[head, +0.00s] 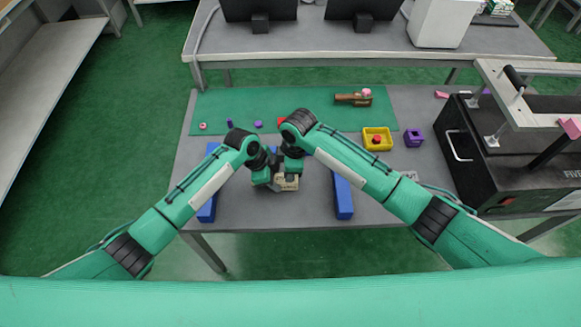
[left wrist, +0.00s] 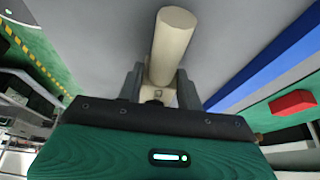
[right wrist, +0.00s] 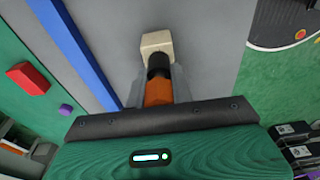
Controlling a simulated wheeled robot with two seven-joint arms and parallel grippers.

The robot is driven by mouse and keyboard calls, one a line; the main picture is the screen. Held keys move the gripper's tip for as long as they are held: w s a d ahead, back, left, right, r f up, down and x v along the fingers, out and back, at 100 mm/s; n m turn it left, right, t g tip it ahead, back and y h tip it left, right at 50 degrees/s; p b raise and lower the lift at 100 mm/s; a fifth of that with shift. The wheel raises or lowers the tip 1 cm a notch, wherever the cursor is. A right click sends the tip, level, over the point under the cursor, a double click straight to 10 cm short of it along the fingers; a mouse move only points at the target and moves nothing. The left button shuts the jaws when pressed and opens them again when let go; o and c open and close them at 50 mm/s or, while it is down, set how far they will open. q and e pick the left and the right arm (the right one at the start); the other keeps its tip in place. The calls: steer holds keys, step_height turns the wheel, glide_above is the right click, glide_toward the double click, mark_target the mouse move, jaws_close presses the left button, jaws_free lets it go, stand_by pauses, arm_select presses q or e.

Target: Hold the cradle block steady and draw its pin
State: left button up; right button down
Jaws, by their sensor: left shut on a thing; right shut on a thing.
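A beige cradle block (head: 287,182) shows at the middle of the table in the head view, partly hidden by my two hands. My left gripper (left wrist: 160,85) is shut on a beige piece, with a round beige cylinder (left wrist: 172,45) standing out beyond the fingers. My right gripper (right wrist: 158,88) is shut on an orange pin handle (right wrist: 158,92) with a black collar (right wrist: 158,64). A beige block end (right wrist: 156,43) shows just past the collar. How far the pin sits in the block is hidden.
Blue bars stand left (head: 208,206) and right (head: 343,198) of the hands. A yellow tray (head: 367,143), a purple block (head: 414,137) and a black machine (head: 500,165) are at the right. A brown piece (head: 348,99) and small parts lie on the green mat (head: 215,105).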

steer(key=shift+r, duration=0.75)
stand_by(0.8)
steer(key=shift+r, duration=2)
steer(key=shift+r, duration=1)
arm_select(q)
steer(key=o, duration=1.1)
steer(key=shift+o, duration=0.2)
steer(key=shift+r, duration=0.1)
steer(key=v, duration=1.1)
steer(key=shift+a+r, duration=0.25)
steer(key=shift+r, duration=0.1)
